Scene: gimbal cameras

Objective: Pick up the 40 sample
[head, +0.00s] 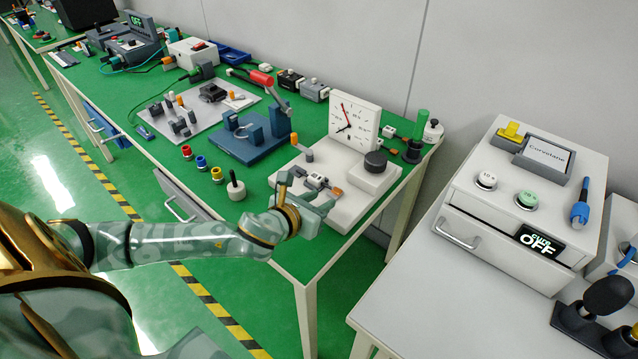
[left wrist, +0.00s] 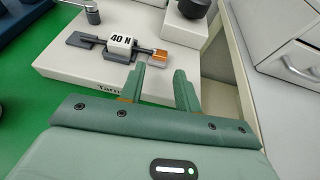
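The 40 sample is a small white block marked "40 N" (left wrist: 121,43). It sits in a grey holder (left wrist: 88,41) on a white tester base (left wrist: 70,70), beside an orange block (left wrist: 159,58). In the head view the sample (head: 316,179) is small, on the base below the dial. My left gripper (left wrist: 160,84) is open and empty, with its two fingers apart. It is just short of the sample, at the front edge of the base, and not touching it. In the head view my left gripper (head: 309,193) partly hides the base. My right gripper is in neither view.
A white dial (head: 353,122) and a black knob (head: 375,161) stand on the tester behind the sample. A blue press (head: 256,133) and a black-handled tool (head: 235,186) are to the left. A white cabinet (head: 520,200) stands right, across a gap.

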